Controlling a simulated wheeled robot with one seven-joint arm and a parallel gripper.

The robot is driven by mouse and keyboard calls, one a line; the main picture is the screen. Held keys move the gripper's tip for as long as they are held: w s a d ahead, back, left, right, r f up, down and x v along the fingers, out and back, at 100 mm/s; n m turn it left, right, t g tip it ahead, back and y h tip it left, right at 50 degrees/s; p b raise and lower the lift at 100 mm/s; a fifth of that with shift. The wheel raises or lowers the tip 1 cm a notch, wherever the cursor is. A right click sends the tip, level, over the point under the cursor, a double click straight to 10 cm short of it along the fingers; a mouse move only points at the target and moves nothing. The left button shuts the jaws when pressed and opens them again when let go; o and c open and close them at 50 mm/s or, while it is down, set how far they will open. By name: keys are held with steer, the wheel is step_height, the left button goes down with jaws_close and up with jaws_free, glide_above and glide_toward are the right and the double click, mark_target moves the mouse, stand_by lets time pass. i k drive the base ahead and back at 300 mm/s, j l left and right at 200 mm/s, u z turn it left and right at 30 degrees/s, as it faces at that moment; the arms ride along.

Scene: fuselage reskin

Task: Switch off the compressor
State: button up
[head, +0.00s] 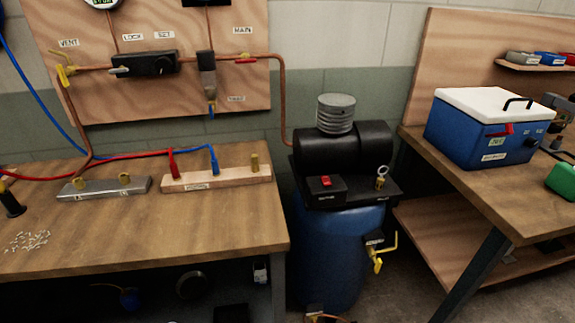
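The compressor (343,145) stands in the gap between two workbenches. It has a black motor and pump on top, a ribbed grey filter (336,114) and a blue tank (338,250). A black switch box (325,191) with a red rocker switch (326,181) sits at its front top. The rocker's on or off position is too small to tell. A brass fitting with a ring (381,178) is to the right of the box, and a yellow-handled valve (377,250) is on the tank's front right. My gripper is not in view.
The left workbench (150,235) holds a manifold block (217,179), a grey metal block (104,188) and red and blue hoses. A pipe panel (150,95) hangs behind it. A blue cooler box (485,128) stands on the right workbench (478,190). The space above the switch box looks clear.

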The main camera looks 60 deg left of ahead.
mark_target(325, 181)
steer(key=u, duration=2.15)
steer(key=i+l+u, duration=0.35)
steer(key=i, duration=0.1)
